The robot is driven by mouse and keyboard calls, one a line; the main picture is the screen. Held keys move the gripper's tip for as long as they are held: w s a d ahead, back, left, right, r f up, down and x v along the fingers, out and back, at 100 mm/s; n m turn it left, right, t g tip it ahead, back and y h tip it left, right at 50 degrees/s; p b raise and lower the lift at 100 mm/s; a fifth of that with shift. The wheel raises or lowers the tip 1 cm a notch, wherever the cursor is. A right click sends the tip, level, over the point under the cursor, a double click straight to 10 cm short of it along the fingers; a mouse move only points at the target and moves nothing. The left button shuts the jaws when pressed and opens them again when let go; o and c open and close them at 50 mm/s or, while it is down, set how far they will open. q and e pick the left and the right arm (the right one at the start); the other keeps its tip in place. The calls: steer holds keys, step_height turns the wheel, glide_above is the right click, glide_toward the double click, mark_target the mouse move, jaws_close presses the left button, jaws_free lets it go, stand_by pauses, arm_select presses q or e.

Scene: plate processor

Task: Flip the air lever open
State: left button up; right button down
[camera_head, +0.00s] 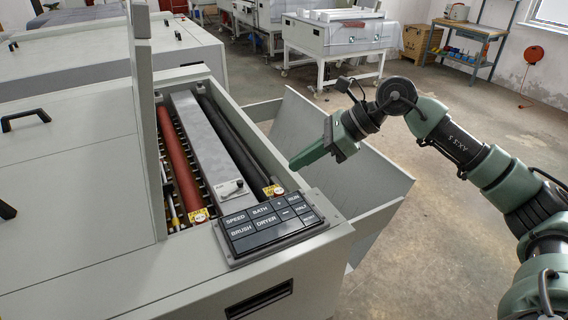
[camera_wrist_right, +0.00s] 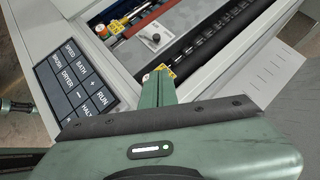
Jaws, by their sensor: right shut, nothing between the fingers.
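A small lever knob (camera_head: 229,187) sits on the near end of the light grey bar (camera_head: 205,140) inside the plate processor. In the right wrist view the knob (camera_wrist_right: 155,38) shows dark on a pale plate; its exact position is too small to tell. My right gripper (camera_head: 293,166) is shut and empty, to the right of the knob and higher, above the processor's right side. In the right wrist view its closed green fingers (camera_wrist_right: 158,86) point toward the bar, apart from the knob. My left gripper is not in view.
A black button panel (camera_head: 272,222) lies on the near rim. A red roller (camera_head: 178,160) and a dark roller (camera_head: 238,140) flank the bar. Yellow tags (camera_head: 272,190) mark the roller ends. A grey tray (camera_head: 340,165) sticks out at right. Open floor lies beyond.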

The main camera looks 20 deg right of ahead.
mark_target(243, 186)
steer(key=p+x, duration=0.3)
steer(key=x, duration=0.5)
steer(key=shift+w+a+f, duration=0.1)
steer(key=shift+a+f, duration=0.05)
steer(key=shift+a, duration=0.15)
steer(key=w+a+p, duration=0.1)
steer(key=w+a, duration=0.1)
steer(key=a, duration=0.1)
steer(key=shift+f+p, duration=0.15)
steer(key=shift+p, duration=0.25)
steer(key=shift+w+f+b, duration=0.1)
steer(key=shift+w+b, duration=0.05)
steer(key=shift+b, duration=0.3)
steer(key=shift+w+n+g+b, duration=0.2)
steer(key=shift+n+g+b, duration=0.1)
steer(key=shift+n, duration=0.1)
